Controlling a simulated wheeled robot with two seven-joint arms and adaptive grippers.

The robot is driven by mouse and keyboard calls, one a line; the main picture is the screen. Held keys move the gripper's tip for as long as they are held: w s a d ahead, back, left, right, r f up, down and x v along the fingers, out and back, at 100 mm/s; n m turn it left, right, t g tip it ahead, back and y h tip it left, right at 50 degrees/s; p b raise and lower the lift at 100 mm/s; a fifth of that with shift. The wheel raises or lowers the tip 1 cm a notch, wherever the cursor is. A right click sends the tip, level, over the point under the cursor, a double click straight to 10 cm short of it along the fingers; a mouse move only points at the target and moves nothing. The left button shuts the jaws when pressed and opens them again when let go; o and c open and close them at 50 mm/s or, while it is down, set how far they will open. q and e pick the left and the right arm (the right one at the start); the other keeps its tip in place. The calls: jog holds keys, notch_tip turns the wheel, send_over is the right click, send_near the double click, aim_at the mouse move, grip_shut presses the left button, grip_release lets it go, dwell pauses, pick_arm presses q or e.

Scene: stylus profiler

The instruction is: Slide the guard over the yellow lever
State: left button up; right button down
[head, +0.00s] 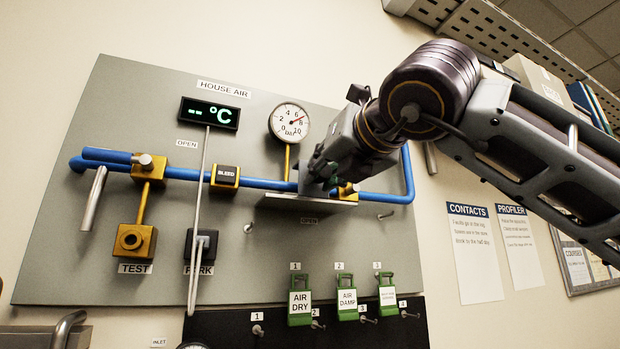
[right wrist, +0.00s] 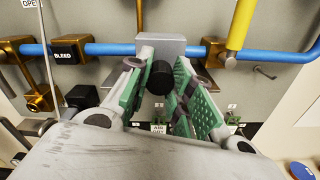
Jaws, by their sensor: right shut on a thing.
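The guard is a grey metal piece (right wrist: 172,46) on the blue pipe, with a black round knob (right wrist: 160,78) facing me. My right gripper (right wrist: 159,72) has its green-padded fingers on both sides of this knob, shut on it. In the head view the guard's plate (head: 303,202) shows below my right gripper (head: 318,172), which hides much of it. The yellow lever (right wrist: 240,22) stands to the right of the guard in the right wrist view, pointing up from a brass valve (right wrist: 215,50). The guard is beside the lever, apart from it. My left gripper is out of view.
A blue pipe (head: 270,183) runs across the grey panel (head: 110,220). A gauge (head: 289,121) and a temperature display (head: 209,113) sit above it. Green lockout tags (head: 300,302) hang on a black board below. Notices are on the wall to the right.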

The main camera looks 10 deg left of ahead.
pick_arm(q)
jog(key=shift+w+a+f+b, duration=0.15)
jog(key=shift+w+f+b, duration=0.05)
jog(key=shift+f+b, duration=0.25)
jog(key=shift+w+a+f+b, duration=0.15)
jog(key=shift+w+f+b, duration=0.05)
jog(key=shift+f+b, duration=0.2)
pick_arm(e)
jog(key=w+d, duration=0.2)
jog(key=d, duration=0.2)
jog(key=shift+w+d+r, duration=0.2)
jog(key=shift+w+r, duration=0.05)
jog(key=shift+w, duration=0.15)
jog(key=c, duration=1.6)
grip_release()
jog(key=o, duration=0.4)
jog(key=shift+w+d+f, duration=0.1)
jog(key=shift+d+f, duration=0.05)
jog(key=shift+d, duration=0.1)
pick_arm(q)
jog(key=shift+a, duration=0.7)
pick_arm(e)
jog(key=v, duration=1.2)
